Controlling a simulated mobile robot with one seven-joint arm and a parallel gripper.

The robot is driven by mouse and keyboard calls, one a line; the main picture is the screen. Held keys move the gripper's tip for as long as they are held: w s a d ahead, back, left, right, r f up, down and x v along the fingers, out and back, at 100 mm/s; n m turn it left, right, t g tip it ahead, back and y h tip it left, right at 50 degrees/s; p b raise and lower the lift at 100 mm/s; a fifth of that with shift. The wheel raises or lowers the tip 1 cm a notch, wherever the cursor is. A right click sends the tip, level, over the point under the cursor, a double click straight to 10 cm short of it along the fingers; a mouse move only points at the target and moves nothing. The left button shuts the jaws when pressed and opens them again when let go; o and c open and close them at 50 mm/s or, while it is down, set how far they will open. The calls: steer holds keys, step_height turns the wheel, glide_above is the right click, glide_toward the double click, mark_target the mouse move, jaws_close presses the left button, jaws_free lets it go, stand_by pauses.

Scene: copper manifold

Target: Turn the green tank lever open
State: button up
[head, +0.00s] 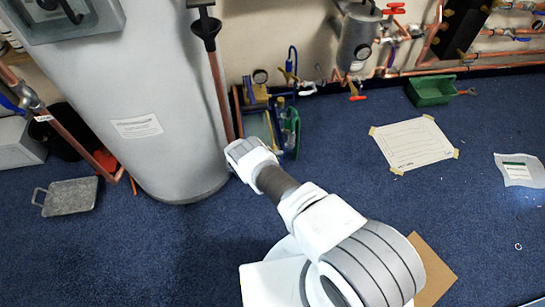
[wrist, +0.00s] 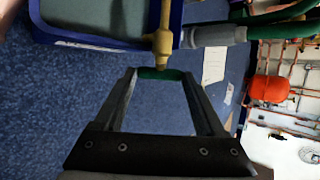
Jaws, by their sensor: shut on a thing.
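The green lever (wrist: 160,74) lies crosswise between the tips of my gripper (wrist: 158,75) in the wrist view. My gripper is shut on it, with its two dark fingers at either end of the green piece. A brass fitting (wrist: 162,40) stands just above the lever, beside a blue-framed unit (wrist: 110,42). In the head view my arm hides the gripper's fingertips and the lever. The blue-framed unit also shows there (head: 262,118), just beyond my wrist.
A large grey cylinder (head: 145,90) stands close on the left, with a copper pipe (head: 221,95) along it. A grey pan (head: 70,196) lies left. Green hose (wrist: 285,22) runs near the gripper. A green tray (head: 432,90) and paper sheet (head: 412,143) lie right on open blue carpet.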

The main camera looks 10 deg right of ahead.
steer(key=o, duration=1.3)
steer(key=shift+s+d+r+p, duration=0.95)
steer(key=shift+d+r+p, duration=0.6)
steer(key=shift+d+r, duration=0.2)
steer(key=shift+s+d+r+p, duration=0.95)
steer(key=shift+d+r+p, duration=0.7)
steer(key=shift+r, duration=0.25)
steer(key=shift+s+d+r+p, duration=0.95)
steer(key=shift+d+r+p, duration=0.55)
steer(key=shift+d+r, duration=0.25)
